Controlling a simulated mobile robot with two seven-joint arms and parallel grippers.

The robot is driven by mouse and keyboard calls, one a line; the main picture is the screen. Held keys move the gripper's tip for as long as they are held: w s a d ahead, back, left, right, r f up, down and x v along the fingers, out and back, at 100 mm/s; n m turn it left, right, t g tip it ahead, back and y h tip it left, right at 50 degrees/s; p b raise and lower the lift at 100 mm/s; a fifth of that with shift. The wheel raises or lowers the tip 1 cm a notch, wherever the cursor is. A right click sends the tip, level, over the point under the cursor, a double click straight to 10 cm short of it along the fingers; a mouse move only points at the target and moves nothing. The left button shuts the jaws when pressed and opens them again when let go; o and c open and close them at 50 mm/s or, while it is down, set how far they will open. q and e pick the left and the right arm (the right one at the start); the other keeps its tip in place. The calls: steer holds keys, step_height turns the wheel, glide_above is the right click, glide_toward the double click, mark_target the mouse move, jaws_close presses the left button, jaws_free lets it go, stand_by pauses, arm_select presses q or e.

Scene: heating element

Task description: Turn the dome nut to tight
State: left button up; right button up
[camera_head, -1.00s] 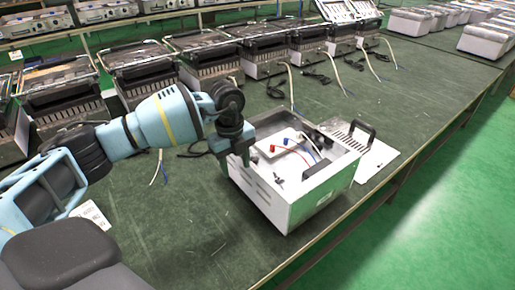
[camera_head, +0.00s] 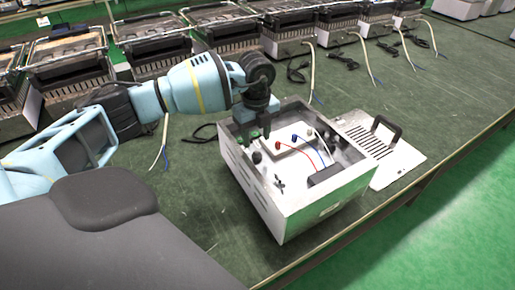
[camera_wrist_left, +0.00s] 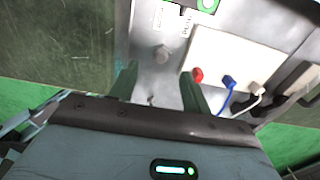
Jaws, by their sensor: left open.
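The open metal heater box (camera_head: 300,215) stands on the green table. The dome nut shows as a small grey round piece (camera_wrist_left: 162,54) on the metal surface in the left wrist view. In the head view it seems to be the dark round piece (camera_head: 257,157) left of the red connector. My left gripper (camera_head: 256,134) reaches down into the box's back left part. In the left wrist view its two fingers (camera_wrist_left: 158,88) are apart and empty, with the nut beyond their tips, roughly between them. My right gripper is not in view.
A white block (camera_wrist_left: 225,57) with red, blue and white wire connectors lies beside the nut. The box walls rise around the gripper. A slotted cover plate with a black handle (camera_head: 400,160) lies right of the box. Several other heaters line the table's back.

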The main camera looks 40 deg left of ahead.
mark_target(257, 154)
arm_select(q)
step_height(257, 154, down, 6)
steer(key=shift+r, duration=0.1)
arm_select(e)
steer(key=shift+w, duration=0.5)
arm_select(q)
steer(key=c, duration=1)
